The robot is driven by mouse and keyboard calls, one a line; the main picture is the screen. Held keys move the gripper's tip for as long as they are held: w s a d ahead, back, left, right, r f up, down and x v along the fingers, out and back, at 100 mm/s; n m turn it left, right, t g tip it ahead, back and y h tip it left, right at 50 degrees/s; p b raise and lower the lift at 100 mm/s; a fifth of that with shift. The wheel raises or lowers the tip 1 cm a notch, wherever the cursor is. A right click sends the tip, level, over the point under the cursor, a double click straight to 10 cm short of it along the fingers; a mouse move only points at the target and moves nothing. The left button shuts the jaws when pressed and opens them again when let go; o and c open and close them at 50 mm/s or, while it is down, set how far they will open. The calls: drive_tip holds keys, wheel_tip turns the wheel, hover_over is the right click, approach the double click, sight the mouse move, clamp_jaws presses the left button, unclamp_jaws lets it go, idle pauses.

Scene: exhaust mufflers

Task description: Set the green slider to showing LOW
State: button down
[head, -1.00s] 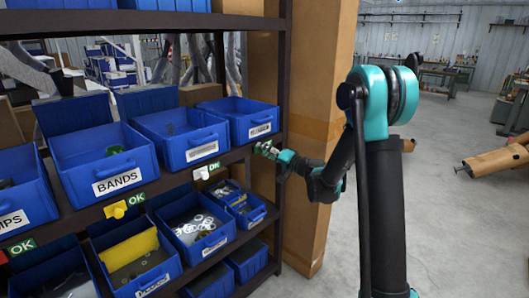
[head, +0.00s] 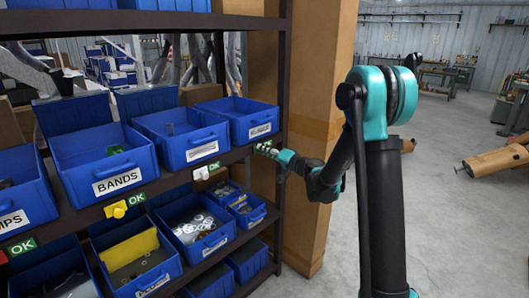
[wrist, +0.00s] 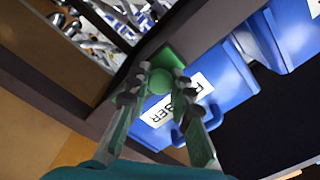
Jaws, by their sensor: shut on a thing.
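The green slider's round knob (wrist: 160,80) sits between the fingertips of my gripper (wrist: 158,90) in the wrist view. A green panel (wrist: 175,58) shows just beyond the knob; I cannot read any word on it. My gripper (head: 267,149) is shut on the knob at the shelf's front edge, below the rightmost blue bin (head: 238,122) in the head view. The fingers hide much of the slider there. That bin's label ends in "BER" in the wrist view.
A white slider (head: 200,173) and a yellow slider (head: 117,210) sit further left on the same shelf edge. Blue bins fill the shelves, with smaller bins (head: 245,210) just below. A brown column (head: 312,140) stands right of the rack.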

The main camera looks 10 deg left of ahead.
sight(269, 143)
drive_tip(key=w+d, duration=0.4)
drive_tip(key=w, duration=0.1)
drive_tip(key=shift+w, duration=0.1)
drive_tip(key=c, duration=1.3)
unclamp_jaws()
drive_tip(key=v, duration=1.2)
